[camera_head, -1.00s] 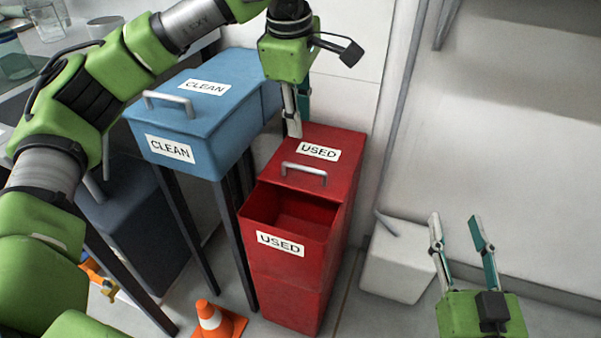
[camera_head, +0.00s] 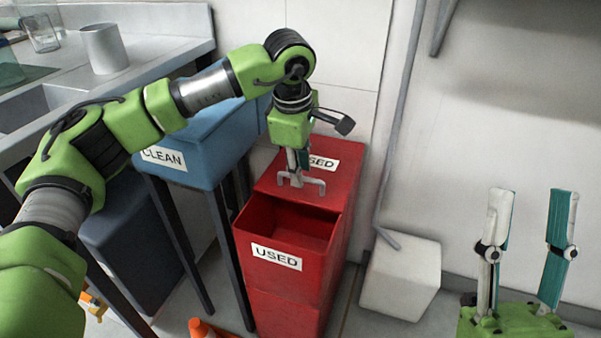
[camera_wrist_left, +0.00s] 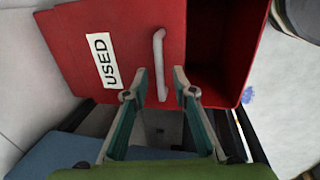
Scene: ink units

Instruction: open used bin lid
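The red used bin (camera_head: 290,280) stands on the floor, its front part an open hollow. Its lid (camera_head: 345,185) covers the rear part and carries a grey handle (camera_head: 314,184). My left gripper (camera_head: 297,168) points down at the handle and partly hides the USED label on the lid. In the left wrist view its two fingers are apart, with the near end of the handle (camera_wrist_left: 158,50) between the fingertips (camera_wrist_left: 160,76). I cannot tell whether they touch it. My right gripper (camera_head: 528,210) is open and empty at the lower right.
A blue clean bin (camera_head: 205,150) on dark legs stands just left of the red bin. A white box (camera_head: 402,278) and a pipe (camera_head: 400,130) are to its right by the wall. An orange cone (camera_head: 203,329) is on the floor in front. A counter with a cup (camera_head: 104,48) is at the left.

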